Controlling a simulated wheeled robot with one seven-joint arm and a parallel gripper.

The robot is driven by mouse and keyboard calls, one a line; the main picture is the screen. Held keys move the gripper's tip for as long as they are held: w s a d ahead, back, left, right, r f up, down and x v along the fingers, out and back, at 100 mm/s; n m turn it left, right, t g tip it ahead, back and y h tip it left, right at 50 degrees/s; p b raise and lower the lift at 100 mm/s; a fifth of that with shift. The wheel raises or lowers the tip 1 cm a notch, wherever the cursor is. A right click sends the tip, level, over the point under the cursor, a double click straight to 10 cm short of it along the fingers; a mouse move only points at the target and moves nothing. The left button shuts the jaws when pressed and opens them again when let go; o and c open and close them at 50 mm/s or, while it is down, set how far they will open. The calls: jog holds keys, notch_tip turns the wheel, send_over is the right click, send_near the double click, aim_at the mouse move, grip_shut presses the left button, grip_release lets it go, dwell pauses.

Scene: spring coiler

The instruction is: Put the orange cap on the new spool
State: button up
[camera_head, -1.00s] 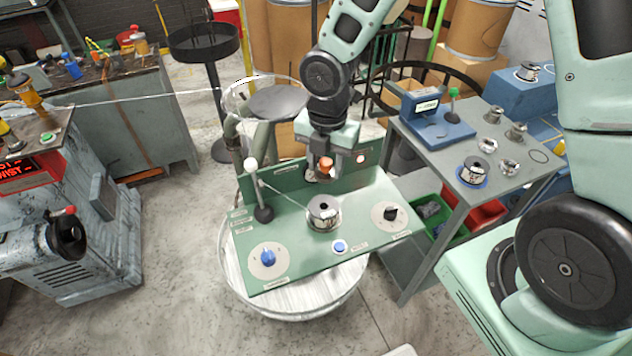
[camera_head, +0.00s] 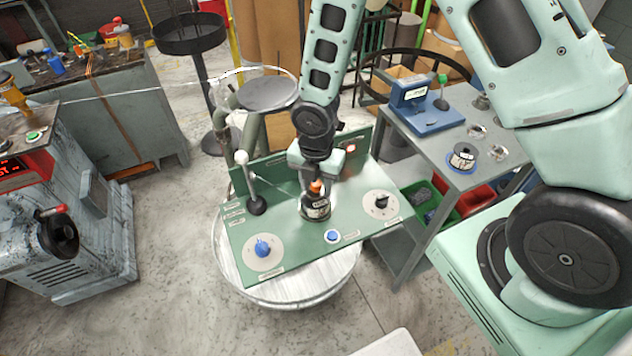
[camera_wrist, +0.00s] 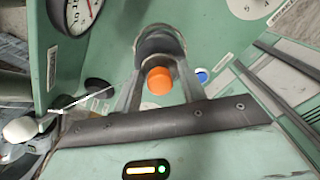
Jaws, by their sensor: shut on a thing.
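The orange cap (camera_head: 316,187) is held between the fingers of my gripper (camera_head: 315,190), over the spool on the green panel. In the wrist view the orange cap (camera_wrist: 159,81) shows between the two shut fingers. The spool (camera_head: 317,211) stands upright on the panel right below the gripper; in the wrist view its dark grey rim (camera_wrist: 160,40) shows just beyond the cap. The fingers hide the spool's top, so I cannot tell whether the cap touches it.
The green panel (camera_head: 290,262) carries a white-knobbed lever (camera_head: 243,158) at left, a blue knob (camera_head: 263,247), a blue button (camera_head: 332,236) and a black knob (camera_head: 381,201). A grey side table (camera_head: 480,181) holds another spool (camera_head: 463,157). A thin wire runs in from the left.

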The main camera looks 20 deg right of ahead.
jog(key=shift+f, duration=0.1)
jog(key=shift+f+b, duration=0.45)
jog(key=shift+f, duration=0.05)
jog(key=o, duration=1.2)
jog(key=shift+c, duration=0.2)
jog(key=shift+r, duration=0.15)
notch_tip(320, 180, up, 13)
jog(key=s+a+r+m, duration=0.3)
jog(key=s+r+m, duration=0.2)
jog(key=s+m, duration=0.4)
jog(key=s+a+r+m, duration=0.3)
jog(key=s+r+m, duration=0.3)
jog(key=s+m, duration=0.4)
jog(key=shift+s+a+r+y+p, duration=0.2)
jog(key=shift+s+y+p, duration=0.15)
jog(key=shift+s, duration=0.2)
